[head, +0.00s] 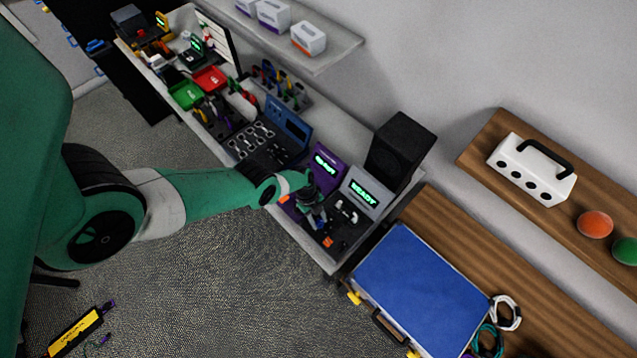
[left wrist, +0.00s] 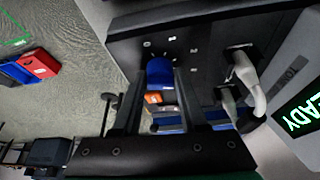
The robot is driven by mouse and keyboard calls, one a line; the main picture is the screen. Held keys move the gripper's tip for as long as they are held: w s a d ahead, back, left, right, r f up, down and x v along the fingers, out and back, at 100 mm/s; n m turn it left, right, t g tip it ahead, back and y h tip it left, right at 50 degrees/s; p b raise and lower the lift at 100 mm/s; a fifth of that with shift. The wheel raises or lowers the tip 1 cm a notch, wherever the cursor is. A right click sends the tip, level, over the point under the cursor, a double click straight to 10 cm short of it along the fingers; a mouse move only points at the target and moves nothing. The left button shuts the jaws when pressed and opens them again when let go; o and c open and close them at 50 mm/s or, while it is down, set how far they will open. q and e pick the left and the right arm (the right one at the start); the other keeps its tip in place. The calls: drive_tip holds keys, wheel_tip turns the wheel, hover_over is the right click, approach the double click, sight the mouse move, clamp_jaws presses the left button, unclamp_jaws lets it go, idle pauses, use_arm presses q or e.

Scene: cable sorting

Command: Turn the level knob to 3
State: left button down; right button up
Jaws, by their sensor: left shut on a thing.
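The level knob is a blue knob (left wrist: 159,71) on a dark panel (left wrist: 205,22) in the left wrist view. Small white numerals are printed around it, too small and tilted to read surely. My left gripper (left wrist: 161,80) has one finger on each side of the knob and is shut on it. In the head view my left gripper (head: 313,209) is over the dark panel in front of a grey unit with a green READY display (head: 363,194). It hides the knob there. The knob's pointer is not clear. My right gripper is not in view.
White levers (left wrist: 243,78) stand close to the right of the knob. A purple unit (head: 327,166) and a black speaker box (head: 400,146) are beside and behind the grey unit. A blue-topped case (head: 410,285) lies to the right. The carpet in front is mostly clear.

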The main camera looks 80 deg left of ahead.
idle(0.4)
use_arm(q)
drive_tip(key=shift+c, duration=2.3)
unclamp_jaws()
